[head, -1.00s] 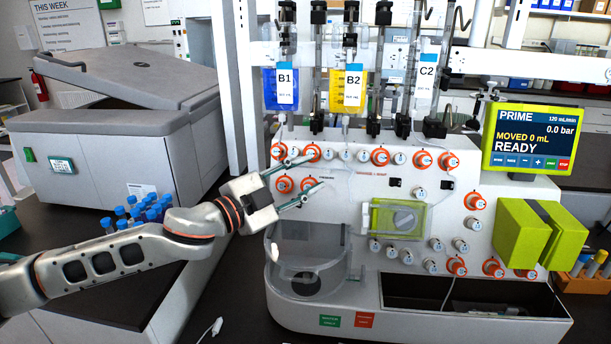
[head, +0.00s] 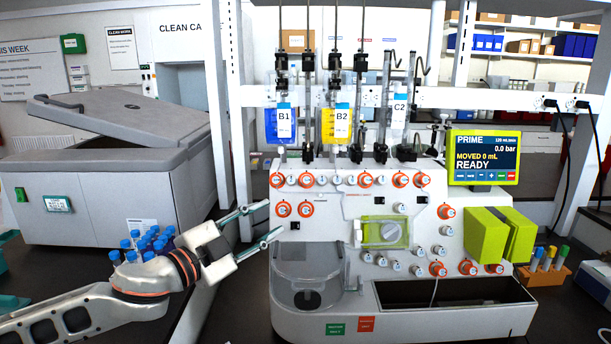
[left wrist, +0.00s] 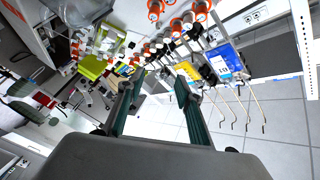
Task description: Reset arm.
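My left arm comes in from the left in the head view. Its gripper (head: 274,217) is open and empty, its two thin fingers spread apart. The fingertips show in front of the left edge of the white cell processor (head: 300,252), left of its lower orange knobs (head: 306,209); I see no contact. In the left wrist view the open fingers (left wrist: 156,78) have nothing between them, with the processor's knobs and hanging bags beyond. My right gripper is not in view.
Blue-capped tubes (head: 140,243) stand behind my left arm, close to it in the picture. A large grey lidded machine (head: 110,205) is at left. Bags B1 (head: 284,125) and B2 (head: 342,124) hang above the processor. The screen (head: 484,157) reads PRIME, READY.

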